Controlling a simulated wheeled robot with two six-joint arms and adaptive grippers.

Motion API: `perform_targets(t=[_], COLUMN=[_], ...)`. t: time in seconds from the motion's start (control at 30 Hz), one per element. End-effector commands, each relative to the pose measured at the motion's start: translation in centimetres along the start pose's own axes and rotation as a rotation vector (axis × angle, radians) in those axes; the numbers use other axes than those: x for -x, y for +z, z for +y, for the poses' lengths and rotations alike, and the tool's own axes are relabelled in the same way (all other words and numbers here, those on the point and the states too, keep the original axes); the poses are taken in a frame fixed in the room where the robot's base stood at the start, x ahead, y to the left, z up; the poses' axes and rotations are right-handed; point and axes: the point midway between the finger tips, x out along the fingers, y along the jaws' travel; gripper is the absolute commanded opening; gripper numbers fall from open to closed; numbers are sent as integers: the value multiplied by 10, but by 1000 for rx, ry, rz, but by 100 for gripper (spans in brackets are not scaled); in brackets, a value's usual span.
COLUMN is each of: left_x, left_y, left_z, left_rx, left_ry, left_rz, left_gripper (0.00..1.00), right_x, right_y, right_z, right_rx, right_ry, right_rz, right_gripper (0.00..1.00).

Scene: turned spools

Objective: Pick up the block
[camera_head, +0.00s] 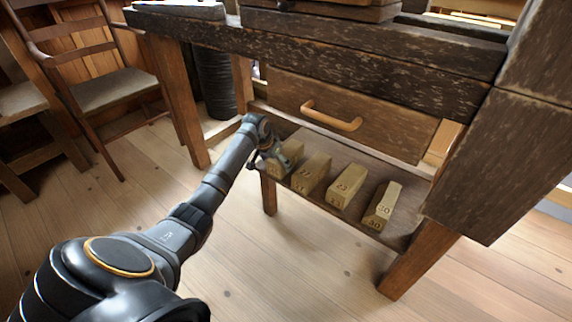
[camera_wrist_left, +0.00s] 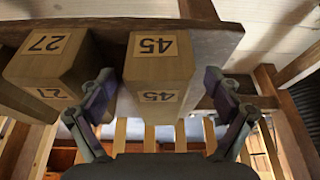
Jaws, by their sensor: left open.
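Several wooden blocks with numbered labels stand in a row on the low shelf under the workbench. Block 45 (camera_wrist_left: 160,62) is at the row's end by my left gripper; it is partly hidden by that gripper in the head view (camera_head: 291,152). Block 27 (camera_wrist_left: 50,60) stands beside it and also shows in the head view (camera_head: 311,173). Then come block 23 (camera_head: 347,186) and block 30 (camera_head: 382,206). My left gripper (camera_head: 268,158) is open, with one finger on each side of block 45 in the wrist view. I cannot tell whether the fingers touch it. My right gripper is not in view.
The shelf board (camera_head: 405,228) carries the blocks. Above it hangs a drawer (camera_head: 360,110) with a wooden handle (camera_head: 331,117), under the thick bench top (camera_head: 330,50). Bench legs flank the shelf. A chair (camera_head: 110,85) stands at the left. The floor in front is clear.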

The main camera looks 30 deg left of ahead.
Motion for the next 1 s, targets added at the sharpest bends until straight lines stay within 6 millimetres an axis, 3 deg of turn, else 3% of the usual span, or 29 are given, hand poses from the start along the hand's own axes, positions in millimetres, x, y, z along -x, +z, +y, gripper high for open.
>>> perform_targets(t=[0.27, 0.5, 0.67, 0.93, 1.0], left_x=[-5, -23, -46, -47, -47], left_y=[-11, -44, -40, -42, -41], left_z=[-1, 1, 0, 0, 0], left_rx=[1, 0, 0, -1, -1], left_ry=[-1, 3, 0, -1, -1], left_rz=[1, 3, -1, 0, -1], left_gripper=[91, 91, 91, 91, 81], right_x=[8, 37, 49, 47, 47], right_y=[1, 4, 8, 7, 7], right_z=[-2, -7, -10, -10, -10], right_rx=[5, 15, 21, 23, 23], right_ry=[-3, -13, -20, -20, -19], right_rz=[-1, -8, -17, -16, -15], right_gripper=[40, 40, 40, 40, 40])
